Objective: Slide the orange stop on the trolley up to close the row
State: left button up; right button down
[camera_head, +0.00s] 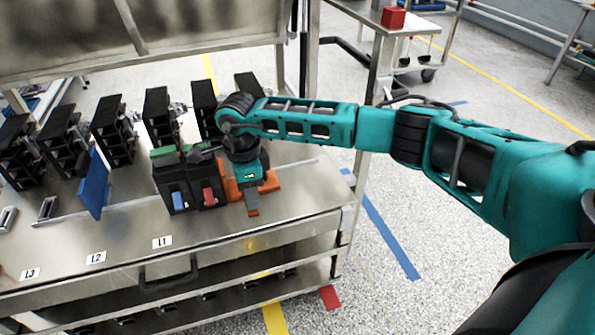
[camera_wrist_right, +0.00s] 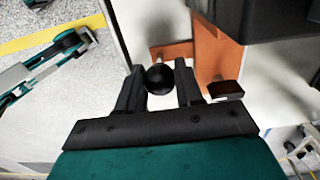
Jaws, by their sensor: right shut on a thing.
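The orange stop (camera_head: 231,188) is on the trolley top (camera_head: 130,215), at the right end of the row. My right gripper (camera_head: 250,176) reaches down over it and hides part of it. In the right wrist view, the gripper (camera_wrist_right: 158,85) is shut on the round black knob (camera_wrist_right: 159,79), with the orange stop (camera_wrist_right: 209,55) beyond. Left of the stop stand two dark breakers side by side, one with a blue lever (camera_head: 178,201) and one with a red lever (camera_head: 209,196). I cannot tell whether the stop touches the nearer breaker. My left gripper is not in view.
A blue plate (camera_head: 95,185) stands upright left of the breakers. Several black units (camera_head: 112,130) line the back of the trolley. Labels L1 (camera_head: 162,242), L2 and L3 mark the front edge. A red box (camera_head: 393,17) sits on another cart behind. The trolley's right end is clear.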

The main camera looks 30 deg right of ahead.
jog(key=shift+w+a+b, duration=0.3)
jog(key=shift+a+b, duration=0.1)
jog(key=shift+a, duration=0.85)
jog(key=shift+w+a+b, duration=0.3)
jog(key=shift+a+b, duration=0.05)
jog(key=shift+a, duration=0.95)
jog(key=shift+w+a+b, duration=0.3)
jog(key=shift+a+b, duration=0.1)
jog(key=shift+a, duration=0.85)
jog(key=shift+w+a, duration=0.3)
jog(key=shift+a, duration=0.9)
jog(key=shift+w+a, duration=0.3)
jog(key=shift+a, duration=0.95)
jog(key=shift+w+a, duration=0.3)
jog(key=shift+a, duration=0.9)
jog(key=c, duration=0.7)
grip_release()
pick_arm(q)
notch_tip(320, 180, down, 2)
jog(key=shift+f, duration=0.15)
pick_arm(e)
jog(key=shift+o, duration=0.2)
pick_arm(q)
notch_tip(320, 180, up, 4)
jog(key=p, duration=0.3)
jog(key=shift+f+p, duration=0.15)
jog(key=shift+p, duration=0.15)
pick_arm(e)
notch_tip(320, 180, up, 13)
